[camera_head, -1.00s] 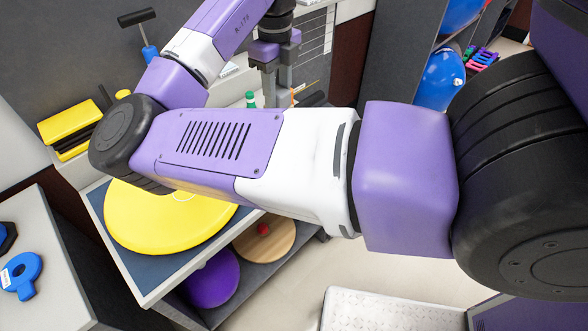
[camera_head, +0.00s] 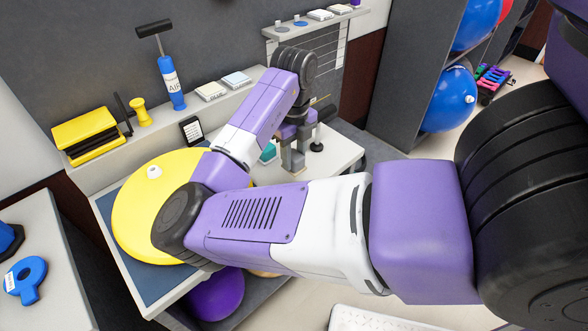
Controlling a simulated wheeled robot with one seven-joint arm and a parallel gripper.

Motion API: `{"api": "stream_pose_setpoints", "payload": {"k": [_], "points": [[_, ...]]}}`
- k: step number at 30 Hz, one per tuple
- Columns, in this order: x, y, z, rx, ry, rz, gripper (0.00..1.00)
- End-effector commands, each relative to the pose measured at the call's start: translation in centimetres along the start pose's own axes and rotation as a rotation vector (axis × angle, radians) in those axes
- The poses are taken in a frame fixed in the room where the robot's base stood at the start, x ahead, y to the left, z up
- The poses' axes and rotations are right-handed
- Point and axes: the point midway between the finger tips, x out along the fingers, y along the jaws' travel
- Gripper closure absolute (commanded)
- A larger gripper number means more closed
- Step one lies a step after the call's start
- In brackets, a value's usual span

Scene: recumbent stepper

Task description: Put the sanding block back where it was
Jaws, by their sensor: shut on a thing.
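My gripper (camera_head: 293,168) points down over the white table top (camera_head: 335,158) right of the yellow disc. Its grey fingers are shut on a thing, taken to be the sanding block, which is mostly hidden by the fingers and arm. I cannot tell whether it touches the table. A small teal thing (camera_head: 268,152) shows just left of the fingers, partly covered by my arm; I cannot tell what it is.
A yellow disc (camera_head: 135,215) with a white cap lies on the blue mat at left. A black knob (camera_head: 317,146) stands right of my gripper. A ledge behind holds a blue pump (camera_head: 172,85), a yellow dumbbell-shaped piece (camera_head: 141,112) and yellow blocks (camera_head: 85,132).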

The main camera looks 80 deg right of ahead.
Motion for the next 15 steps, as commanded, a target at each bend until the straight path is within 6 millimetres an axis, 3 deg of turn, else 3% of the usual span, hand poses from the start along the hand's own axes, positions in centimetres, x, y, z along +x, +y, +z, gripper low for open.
{"api": "stream_pose_setpoints", "payload": {"k": [5,15], "points": [[1.0,0.0,0.0,-0.001,0.001,-0.001,1.0],[4.9,0.0,0.0,-0.001,0.001,-0.001,1.0]]}}
